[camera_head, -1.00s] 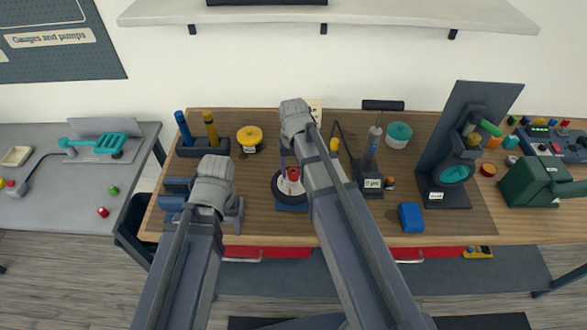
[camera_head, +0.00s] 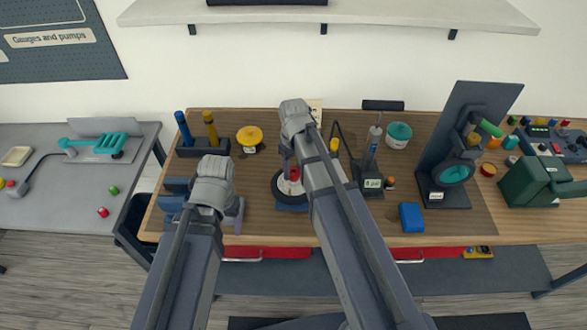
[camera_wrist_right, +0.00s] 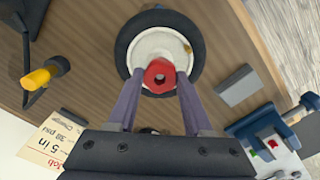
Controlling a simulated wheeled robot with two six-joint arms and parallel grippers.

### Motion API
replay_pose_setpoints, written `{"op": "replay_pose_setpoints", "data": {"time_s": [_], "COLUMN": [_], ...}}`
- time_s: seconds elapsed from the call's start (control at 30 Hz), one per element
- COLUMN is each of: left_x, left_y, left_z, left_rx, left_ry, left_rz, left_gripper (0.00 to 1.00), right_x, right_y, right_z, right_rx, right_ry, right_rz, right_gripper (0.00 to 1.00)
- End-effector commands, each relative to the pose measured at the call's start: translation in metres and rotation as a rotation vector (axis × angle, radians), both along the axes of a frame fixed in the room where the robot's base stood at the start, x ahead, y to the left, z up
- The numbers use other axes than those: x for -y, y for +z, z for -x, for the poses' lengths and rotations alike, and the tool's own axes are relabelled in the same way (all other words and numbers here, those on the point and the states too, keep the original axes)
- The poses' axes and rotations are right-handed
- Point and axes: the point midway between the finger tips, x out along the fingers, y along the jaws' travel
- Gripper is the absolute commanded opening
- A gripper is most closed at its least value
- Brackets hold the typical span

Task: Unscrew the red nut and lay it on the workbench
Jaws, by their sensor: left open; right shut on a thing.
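The red nut (camera_head: 294,174) is at the middle of the small wheel (camera_head: 279,191), which has a black tyre and a pale hub. In the right wrist view the nut (camera_wrist_right: 158,76) has a dark hole in its middle and sits between the two fingertips, over the hub. My right gripper (camera_head: 291,170) is shut on the nut; its arm hides part of the wheel in the head view. I cannot tell whether the nut is still threaded. My left gripper (camera_head: 232,216) is open and empty, at the left front of the workbench (camera_head: 270,230), near a blue vise (camera_head: 174,194).
A pump with a gauge (camera_head: 372,160) stands right of the wheel, with a blue block (camera_head: 411,217) in front. A yellow-lidded pot (camera_head: 250,137) and a tool rack (camera_head: 203,147) are behind left. Bare bench shows between wheel and left gripper.

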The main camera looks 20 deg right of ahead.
Motion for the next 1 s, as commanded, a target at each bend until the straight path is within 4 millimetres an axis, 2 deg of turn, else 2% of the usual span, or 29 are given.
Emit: {"op": "replay_pose_setpoints", "data": {"time_s": [0.8,1.0], "left_x": [0.0000,0.0000], "left_y": [-0.0002,-0.0003], "left_z": [0.0000,0.0000], "left_rx": [0.000,0.000], "left_ry": [0.000,0.000], "left_rz": [0.000,0.000], "left_gripper": [0.68,0.68], "right_x": [0.0002,0.0002], "right_y": [-0.0002,-0.0003], "right_z": [0.0001,0.0002], "right_rx": [-0.001,-0.001], "right_ry": [1.137,1.357], "right_rz": [0.001,0.001], "right_gripper": [0.00,0.00]}}
